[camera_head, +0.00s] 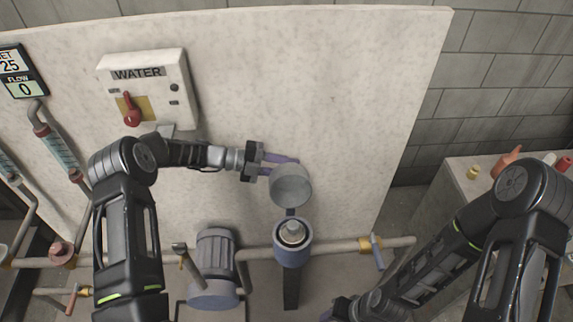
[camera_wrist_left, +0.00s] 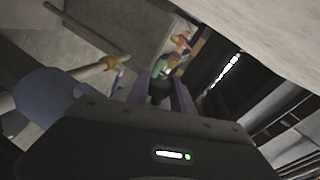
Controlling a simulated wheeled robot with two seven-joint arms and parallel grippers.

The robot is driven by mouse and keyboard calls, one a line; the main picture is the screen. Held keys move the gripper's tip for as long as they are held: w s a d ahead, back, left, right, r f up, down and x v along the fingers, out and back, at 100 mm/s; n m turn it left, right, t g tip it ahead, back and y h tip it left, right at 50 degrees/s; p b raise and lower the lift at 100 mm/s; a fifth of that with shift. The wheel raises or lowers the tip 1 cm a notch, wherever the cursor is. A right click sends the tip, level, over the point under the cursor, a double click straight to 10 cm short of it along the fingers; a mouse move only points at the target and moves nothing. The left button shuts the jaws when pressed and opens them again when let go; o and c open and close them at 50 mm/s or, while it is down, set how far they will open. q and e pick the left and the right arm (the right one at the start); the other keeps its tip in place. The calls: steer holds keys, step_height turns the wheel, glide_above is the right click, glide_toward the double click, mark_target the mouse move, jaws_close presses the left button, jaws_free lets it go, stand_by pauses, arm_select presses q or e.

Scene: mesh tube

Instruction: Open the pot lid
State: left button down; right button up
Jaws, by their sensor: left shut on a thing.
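The pot (camera_head: 293,252) is a blue-grey cylinder in the pipe line, low in front of the panel. Its mouth is uncovered, and a pale metal part shows inside. The round grey lid (camera_head: 291,186) stands tipped up behind the pot, joined to it by a short dark piece. My left gripper (camera_head: 282,165) comes in from the left, its purple fingers at the lid's upper left edge. In the left wrist view, the fingers (camera_wrist_left: 162,95) close around a small dark piece, apparently part of the lid. My right gripper (camera_head: 338,310) is low at the bottom edge, its fingers mostly hidden.
A white WATER box (camera_head: 148,88) with a red switch is on the panel (camera_head: 300,80). A blue-grey motor (camera_head: 216,265) stands left of the pot. A pipe with a yellow-fitted valve (camera_head: 371,245) runs right. A side table (camera_head: 455,185) holds several small items.

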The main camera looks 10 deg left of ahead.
arm_select(q)
steer(key=shift+w+a+f+n+b, duration=0.1)
steer(key=shift+w+f+n+b, duration=0.25)
steer(key=shift+f+n, duration=0.1)
arm_select(e)
steer(key=shift+w+a+f, duration=0.1)
steer(key=shift+w+f, duration=0.2)
steer(key=shift+f, duration=0.15)
arm_select(q)
steer(key=c, duration=1.1)
jaws_free()
